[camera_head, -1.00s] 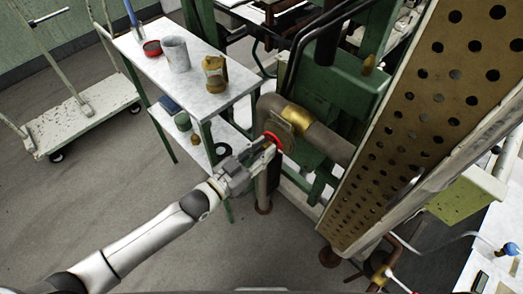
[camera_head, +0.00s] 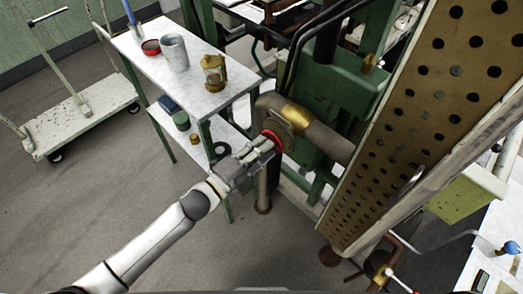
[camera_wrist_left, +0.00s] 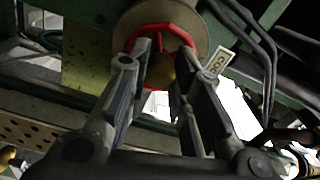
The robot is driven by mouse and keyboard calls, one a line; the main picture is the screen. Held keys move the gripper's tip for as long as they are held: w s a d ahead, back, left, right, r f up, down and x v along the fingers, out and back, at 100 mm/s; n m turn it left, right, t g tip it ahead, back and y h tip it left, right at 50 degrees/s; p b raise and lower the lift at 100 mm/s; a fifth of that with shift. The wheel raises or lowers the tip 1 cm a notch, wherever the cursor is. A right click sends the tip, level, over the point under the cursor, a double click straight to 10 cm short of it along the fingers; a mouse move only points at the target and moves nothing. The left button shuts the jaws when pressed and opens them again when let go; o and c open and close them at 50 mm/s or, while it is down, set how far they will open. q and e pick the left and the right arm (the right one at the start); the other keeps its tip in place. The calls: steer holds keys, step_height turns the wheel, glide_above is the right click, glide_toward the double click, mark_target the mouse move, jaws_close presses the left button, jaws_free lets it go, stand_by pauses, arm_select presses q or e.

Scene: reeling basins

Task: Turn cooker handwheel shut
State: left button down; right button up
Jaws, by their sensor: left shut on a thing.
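The red handwheel (camera_head: 273,139) sits on the end of a thick grey pipe with a brass collar (camera_head: 296,117). My left gripper (camera_head: 262,147) reaches it from the lower left and is shut on its rim. In the left wrist view the red handwheel (camera_wrist_left: 162,35) shows at the top, with the two fingers of my left gripper (camera_wrist_left: 160,75) reaching up to it. A brass-coloured hub (camera_wrist_left: 161,70) shows between the fingers. The exact contact at the fingertips is partly hidden. My right gripper is not in view.
A large perforated panel (camera_head: 440,100) stands to the right. A tag (camera_wrist_left: 218,63) hangs near the wheel. Open floor lies at lower left.

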arm_select(q)
steer(key=m+b, duration=0.3)
steer(key=m, duration=1)
steer(key=c, duration=1.4)
jaws_free()
steer(key=shift+o, duration=0.2)
steer(key=shift+s+a, duration=0.1)
